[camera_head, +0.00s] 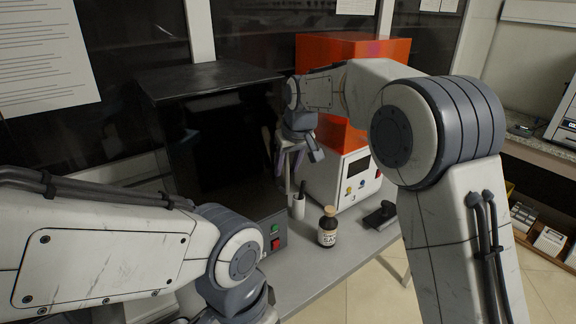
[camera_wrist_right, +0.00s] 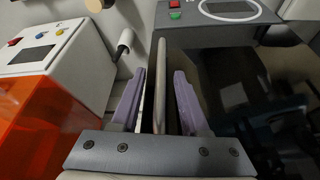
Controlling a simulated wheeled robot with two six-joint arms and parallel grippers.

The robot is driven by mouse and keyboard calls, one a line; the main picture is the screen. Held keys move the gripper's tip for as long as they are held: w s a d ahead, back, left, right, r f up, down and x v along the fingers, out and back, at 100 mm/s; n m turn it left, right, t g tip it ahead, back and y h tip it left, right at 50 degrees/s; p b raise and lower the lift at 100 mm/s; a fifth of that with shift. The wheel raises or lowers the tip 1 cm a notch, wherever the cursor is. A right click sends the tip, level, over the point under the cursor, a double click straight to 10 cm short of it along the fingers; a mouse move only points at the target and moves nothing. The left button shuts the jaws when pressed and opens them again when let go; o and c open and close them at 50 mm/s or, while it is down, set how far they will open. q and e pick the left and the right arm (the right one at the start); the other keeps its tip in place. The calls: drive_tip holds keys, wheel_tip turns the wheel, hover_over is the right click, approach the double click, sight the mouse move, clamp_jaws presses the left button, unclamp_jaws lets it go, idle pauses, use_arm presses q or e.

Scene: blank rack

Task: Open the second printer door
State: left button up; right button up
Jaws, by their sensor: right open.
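A black printer (camera_head: 210,82) stands left of centre in the head view, with a dark front. Its control strip with a green and a red button also shows at the top of the wrist view (camera_wrist_right: 207,11). A pale, upright bar handle (camera_wrist_right: 159,75) stands at the edge of the printer's dark front. My right gripper (camera_wrist_right: 158,90) is open, with its two purple fingers on either side of the handle. In the head view the right gripper (camera_head: 289,160) is small and partly hidden by its own wrist. My left arm enters at lower left; its gripper is out of frame.
A white machine (camera_head: 340,178) with an orange cover (camera_head: 345,48) stands right of the black printer. A brown bottle (camera_head: 327,228), a white cup (camera_head: 298,207) and a small black object (camera_head: 380,215) are on the grey table (camera_head: 330,270). Shelves with boxes stand far right.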

clamp_jaws()
drive_tip(key=shift+r, duration=0.1)
idle(1.2)
